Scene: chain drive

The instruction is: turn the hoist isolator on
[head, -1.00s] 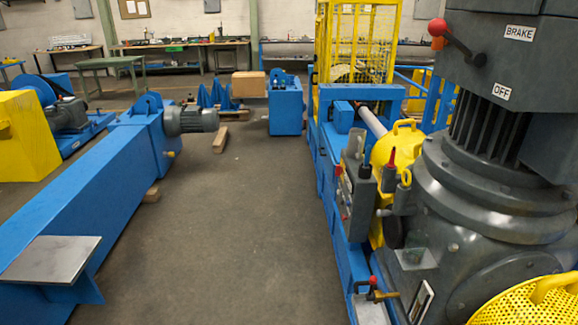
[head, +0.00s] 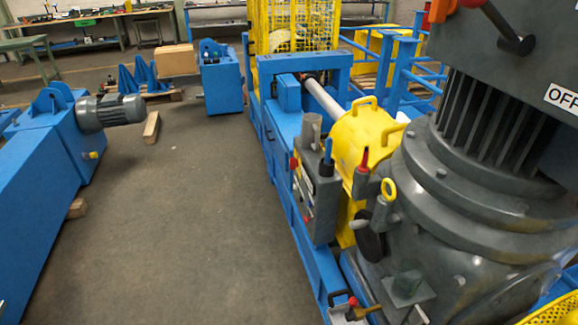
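No switch in the head view is clearly marked as the hoist isolator. A grey control box (head: 325,205) with small red parts on its left side is fixed to the blue machine frame. Its switch positions are too small to read. Neither of my grippers is in view.
The large grey gear housing (head: 485,200) fills the right side. A yellow guard (head: 362,135) and a small red-handled valve (head: 354,303) are beside the blue frame. A long blue beam (head: 40,200) with a motor stands at left. Open floor (head: 190,230) lies between.

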